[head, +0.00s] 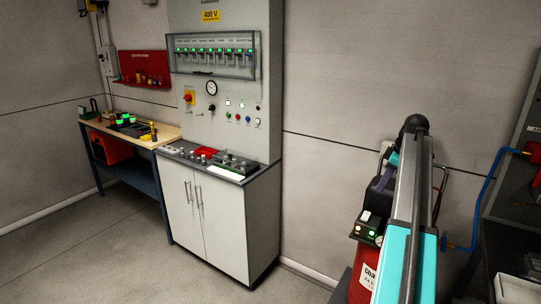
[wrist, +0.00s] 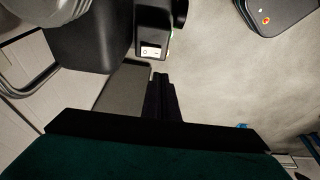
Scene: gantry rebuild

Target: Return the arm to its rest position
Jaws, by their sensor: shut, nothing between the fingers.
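My arm (head: 412,200) stands at the right of the head view, with a teal and grey link running up to a black joint. In the wrist view my gripper (wrist: 161,77) shows as two dark fingers side by side at the middle of the picture. They are shut with nothing held. The fingers point over a grey floor and a dark grey block-like surface.
A control cabinet (head: 215,215) with a switch panel (head: 228,100) stands mid-view. A workbench (head: 115,135) stands to its left. A red unit (head: 362,270) is beside my arm, and a blue pipe (head: 485,195) runs at the far right. The floor (head: 110,255) at front left is clear.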

